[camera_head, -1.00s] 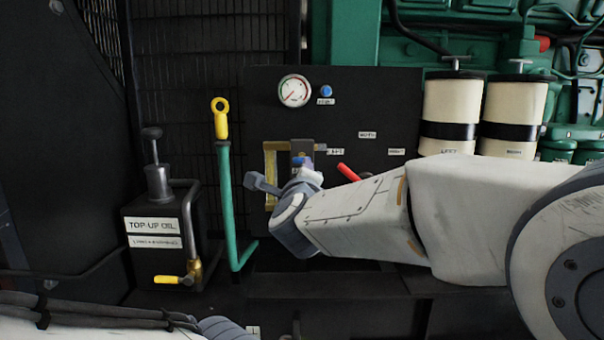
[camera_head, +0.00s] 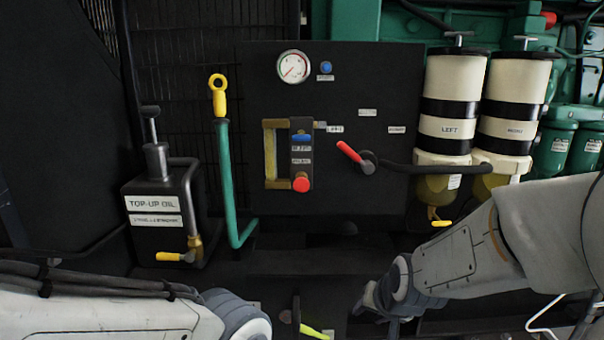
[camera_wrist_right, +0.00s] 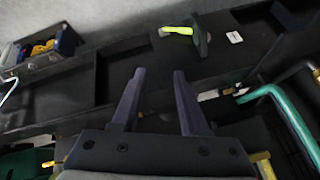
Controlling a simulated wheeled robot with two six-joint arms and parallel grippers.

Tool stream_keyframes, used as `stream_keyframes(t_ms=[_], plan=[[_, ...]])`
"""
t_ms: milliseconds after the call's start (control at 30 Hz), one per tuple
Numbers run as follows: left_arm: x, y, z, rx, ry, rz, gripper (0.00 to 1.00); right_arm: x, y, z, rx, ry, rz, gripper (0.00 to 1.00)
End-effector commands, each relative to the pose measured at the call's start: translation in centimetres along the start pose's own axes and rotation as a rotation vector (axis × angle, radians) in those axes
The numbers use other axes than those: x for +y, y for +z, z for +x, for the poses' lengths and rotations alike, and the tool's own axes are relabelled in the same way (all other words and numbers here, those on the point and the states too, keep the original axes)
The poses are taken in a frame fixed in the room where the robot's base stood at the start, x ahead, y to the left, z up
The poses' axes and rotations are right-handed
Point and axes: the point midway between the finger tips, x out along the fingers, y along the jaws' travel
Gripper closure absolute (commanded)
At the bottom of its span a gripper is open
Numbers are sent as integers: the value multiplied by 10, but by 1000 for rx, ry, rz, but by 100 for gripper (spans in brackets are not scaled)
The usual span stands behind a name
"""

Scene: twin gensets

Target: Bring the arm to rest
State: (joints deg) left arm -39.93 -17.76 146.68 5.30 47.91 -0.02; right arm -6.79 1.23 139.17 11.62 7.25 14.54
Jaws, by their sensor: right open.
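My right gripper (camera_head: 372,300) is low in front of the black panel (camera_head: 390,90), apart from the panel's controls. In the right wrist view its two dark fingers (camera_wrist_right: 158,80) are spread, with nothing between them, over a dark ledge (camera_wrist_right: 60,105). My left arm lies across the lower left of the head view, and its gripper is not visible. On the panel are a dial gauge (camera_head: 294,67), a red lever (camera_head: 349,151), and a control with a blue button (camera_head: 301,138) and a red button (camera_head: 301,185).
Two cream filters, left (camera_head: 452,105) and right (camera_head: 513,105), stand at the right. A yellow-green handle (camera_head: 314,332) lies low between my arms; it also shows in the wrist view (camera_wrist_right: 178,30).

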Motion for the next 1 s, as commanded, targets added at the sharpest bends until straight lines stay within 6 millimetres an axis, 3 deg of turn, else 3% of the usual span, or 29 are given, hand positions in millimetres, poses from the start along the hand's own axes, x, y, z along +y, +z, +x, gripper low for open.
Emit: stream_keyframes(t_ms=[100, 400, 767, 1000], plan=[[0, 0, 0, 0, 0, 0, 100, 28, 26, -1, -91, 56, -106, 56], [0, 0, 0, 0, 0, 0, 100, 85, 85, -13, -311, 147, -332, 56], [1, -1, -12, 0, 0, 0, 100, 26, 117, -52, -394, 63, -527, 56], [2, -1, -20, 0, 0, 0, 100, -7, 148, -87, -460, 2, -675, 56]])
